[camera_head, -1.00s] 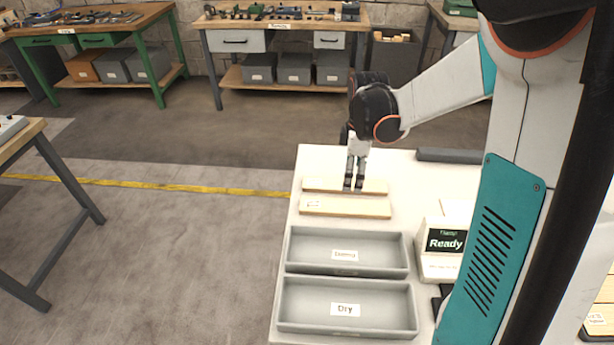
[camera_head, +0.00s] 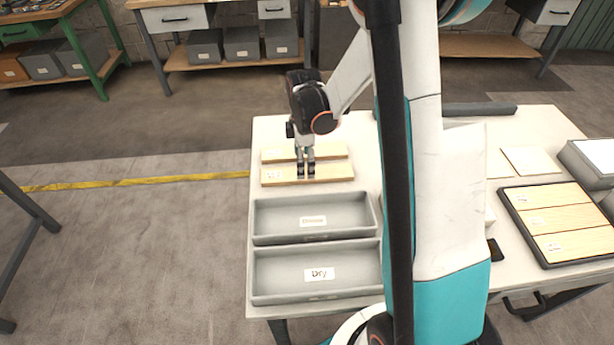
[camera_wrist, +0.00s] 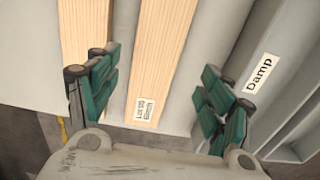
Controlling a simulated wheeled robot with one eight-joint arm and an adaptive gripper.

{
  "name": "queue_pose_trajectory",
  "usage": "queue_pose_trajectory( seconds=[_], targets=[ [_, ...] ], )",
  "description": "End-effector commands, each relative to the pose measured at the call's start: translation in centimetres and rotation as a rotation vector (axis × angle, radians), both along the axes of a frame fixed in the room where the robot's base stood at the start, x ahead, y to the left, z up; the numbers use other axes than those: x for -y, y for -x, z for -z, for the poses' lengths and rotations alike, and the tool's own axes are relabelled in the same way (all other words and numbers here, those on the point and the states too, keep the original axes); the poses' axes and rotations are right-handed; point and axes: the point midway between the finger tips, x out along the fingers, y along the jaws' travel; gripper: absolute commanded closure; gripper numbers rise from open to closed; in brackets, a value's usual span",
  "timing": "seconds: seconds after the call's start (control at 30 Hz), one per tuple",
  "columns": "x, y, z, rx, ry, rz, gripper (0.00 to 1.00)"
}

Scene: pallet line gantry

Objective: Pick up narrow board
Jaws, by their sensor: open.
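Two light wooden boards lie side by side on the white table. The near board (camera_head: 336,173) lies beside the Damp tray, and the far board (camera_head: 276,155) lies behind it. My gripper (camera_head: 306,173) is open and points down over the near board. In the wrist view, this labelled board (camera_wrist: 157,50) runs between the spread fingers of my gripper (camera_wrist: 158,98), with nothing held. I cannot tell which is narrower, nor the exact fingertip height.
The grey Damp tray (camera_head: 262,240) and Dry tray (camera_head: 262,297) stand in front of the boards, both empty. A dark-framed tray (camera_head: 512,212) with several boards is at the right. Bare table shows left of my arm's column.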

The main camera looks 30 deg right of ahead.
Motion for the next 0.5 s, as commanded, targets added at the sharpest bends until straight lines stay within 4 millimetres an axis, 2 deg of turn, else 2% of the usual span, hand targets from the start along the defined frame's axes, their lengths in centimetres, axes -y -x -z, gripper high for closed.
queue_pose_trajectory(
  seconds=[0.3, 0.5],
  targets=[
    [1.0, -0.2, 4.4, 0.0, 0.0, 0.0, 0.27],
    [1.0, -0.2, 4.8, 0.0, 0.0, 0.0, 0.27]
  ],
)
